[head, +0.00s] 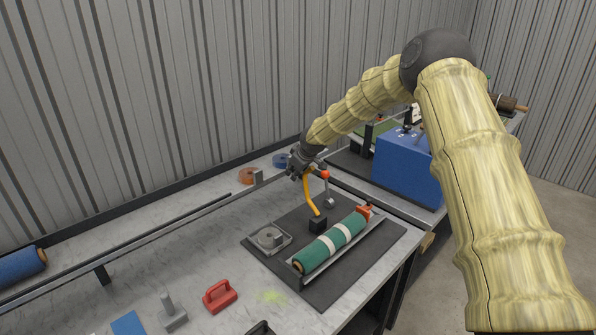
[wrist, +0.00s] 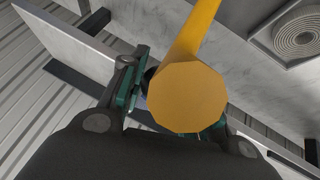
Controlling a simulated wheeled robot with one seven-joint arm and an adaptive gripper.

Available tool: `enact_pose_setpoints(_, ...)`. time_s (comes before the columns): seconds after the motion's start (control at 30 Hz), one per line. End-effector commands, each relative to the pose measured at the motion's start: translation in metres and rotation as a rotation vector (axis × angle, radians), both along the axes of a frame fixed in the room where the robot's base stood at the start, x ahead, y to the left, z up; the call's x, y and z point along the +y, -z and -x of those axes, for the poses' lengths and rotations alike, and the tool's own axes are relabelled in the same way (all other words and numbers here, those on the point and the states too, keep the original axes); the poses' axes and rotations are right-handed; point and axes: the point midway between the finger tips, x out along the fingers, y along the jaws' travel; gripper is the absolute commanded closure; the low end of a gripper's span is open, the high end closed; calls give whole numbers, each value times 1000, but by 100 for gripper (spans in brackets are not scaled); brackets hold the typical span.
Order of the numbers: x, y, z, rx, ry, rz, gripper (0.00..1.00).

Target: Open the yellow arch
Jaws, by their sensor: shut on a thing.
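The yellow arch (head: 312,196) is a thin curved bar on a small black block (head: 318,225), on the dark mat. It stands up from the block and leans left toward my gripper (head: 303,172). My gripper is shut on the arch near its upper free end. In the wrist view the arch's blunt end (wrist: 187,98) fills the space between the green-padded fingers. The finger on the right is mostly hidden behind the bar.
An orange-knobbed lever (head: 328,190) stands just right of the arch. A green roll with white bands (head: 325,247) lies in a tray in front, beside a grey coil holder (head: 269,239). The dark mat (head: 335,288) has bare room at its front. A blue box (head: 405,165) stands at right.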

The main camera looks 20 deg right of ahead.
Motion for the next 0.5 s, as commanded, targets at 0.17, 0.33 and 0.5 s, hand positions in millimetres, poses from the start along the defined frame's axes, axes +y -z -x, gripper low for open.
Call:
enact_pose_setpoints(0.17, 0, -4, -2, -7, 1, -2, 100)
enact_pose_setpoints(0.33, -1, -3, -1, -6, 1, -1, 46)
enact_pose_setpoints(0.5, -1, -2, 0, -4, 1, -1, 46)
